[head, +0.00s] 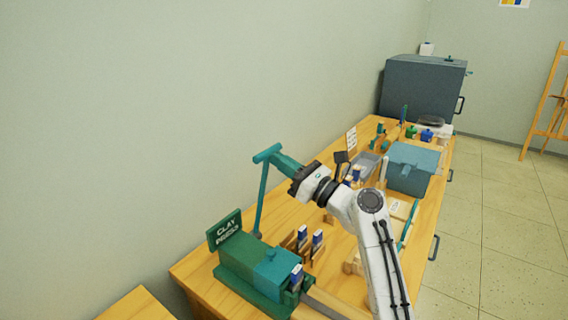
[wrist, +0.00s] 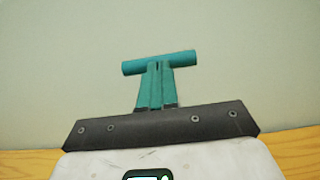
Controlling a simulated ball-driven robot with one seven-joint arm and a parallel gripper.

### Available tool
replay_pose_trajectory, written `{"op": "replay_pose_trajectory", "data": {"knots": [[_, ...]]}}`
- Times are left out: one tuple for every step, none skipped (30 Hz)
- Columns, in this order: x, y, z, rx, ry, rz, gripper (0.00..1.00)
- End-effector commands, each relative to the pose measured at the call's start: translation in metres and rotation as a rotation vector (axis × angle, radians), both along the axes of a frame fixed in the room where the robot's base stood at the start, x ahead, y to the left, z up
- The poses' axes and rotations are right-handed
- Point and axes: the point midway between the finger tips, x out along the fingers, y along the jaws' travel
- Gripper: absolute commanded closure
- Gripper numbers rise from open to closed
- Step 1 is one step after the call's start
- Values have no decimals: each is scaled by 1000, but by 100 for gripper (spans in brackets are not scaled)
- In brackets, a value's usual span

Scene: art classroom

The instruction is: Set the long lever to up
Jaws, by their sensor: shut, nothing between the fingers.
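The long lever (head: 262,195) is a thin teal rod rising from the green clay press (head: 250,262) at the near left. It stands nearly upright, with a crossbar handle at its top. The crossbar (wrist: 130,69) also shows in the wrist view, against the wall. My gripper (head: 279,159) has teal fingers, shut with nothing between them. The fingertips are at the crossbar, on its right side in the head view. In the wrist view, the shut fingers (wrist: 157,75) overlap the middle of the crossbar; I cannot tell whether they press on it.
A "CLAY PRESS" sign (head: 225,229) stands behind the press. Small blue-and-white blocks (head: 302,235) stand beside it. A blue-grey box (head: 414,168) and a large dark cabinet (head: 424,88) are further along the wooden bench (head: 203,262). The wall (head: 130,120) is close behind the lever.

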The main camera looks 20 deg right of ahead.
Motion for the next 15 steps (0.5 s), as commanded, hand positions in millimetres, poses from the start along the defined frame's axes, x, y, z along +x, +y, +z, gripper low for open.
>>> {"op": "replay_pose_trajectory", "data": {"knots": [[0, 0, 0, 0, 0, 0, 100], [0, 0, 1, -1, 2, 0, 100], [1, 1, 3, -2, 3, 0, 100], [2, 1, 4, -4, 7, 0, 100], [3, 2, 5, -6, 10, 0, 100], [5, 3, 8, -11, 17, 0, 100], [7, 4, 9, -14, 22, -1, 100], [8, 5, 11, -19, 28, -1, 100], [11, 7, 12, -24, 37, 0, 100], [13, 9, 13, -30, 43, -1, 100], [15, 10, 14, -34, 51, 0, 100], [17, 12, 14, -42, 59, 0, 100], [19, 14, 15, -47, 65, 0, 100], [21, 15, 15, -51, 72, 0, 100], [23, 17, 16, -57, 80, 0, 100]]}}
